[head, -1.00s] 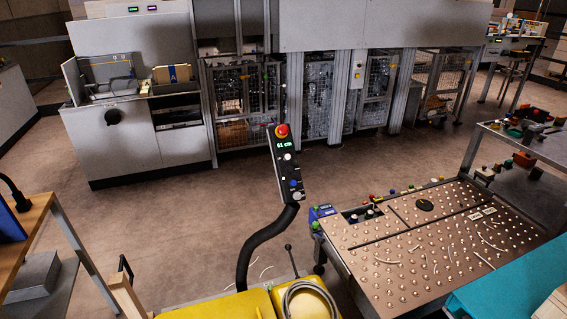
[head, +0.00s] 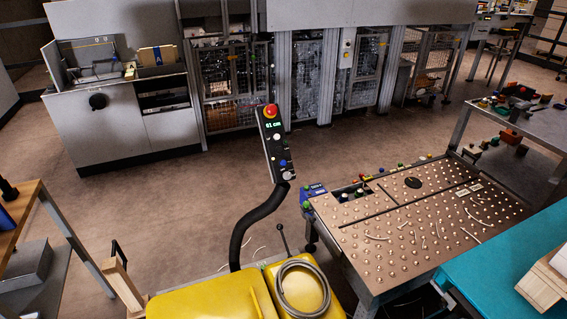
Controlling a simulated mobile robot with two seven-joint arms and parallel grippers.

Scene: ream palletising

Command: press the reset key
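A dark control pendant (head: 272,150) stands on a curved black arm (head: 258,222) near the middle of the head view. It has a red mushroom button (head: 270,111) on a yellow base at its top and a small green-lit display reading about 61 cm (head: 273,126). Below are a pale button (head: 277,137), a blue button (head: 283,162) and a pale round knob (head: 288,175). A blue box with a green button (head: 306,205) sits at the ball table's left corner. Labels are too small to read, so I cannot tell which key is the reset key. Neither gripper is in view.
A yellow machine body (head: 205,300) with a coiled grey hose (head: 301,290) fills the bottom centre. The metal ball table (head: 400,255) stands right, a teal surface (head: 500,262) in front of it. Open floor (head: 150,205) lies left of the pendant.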

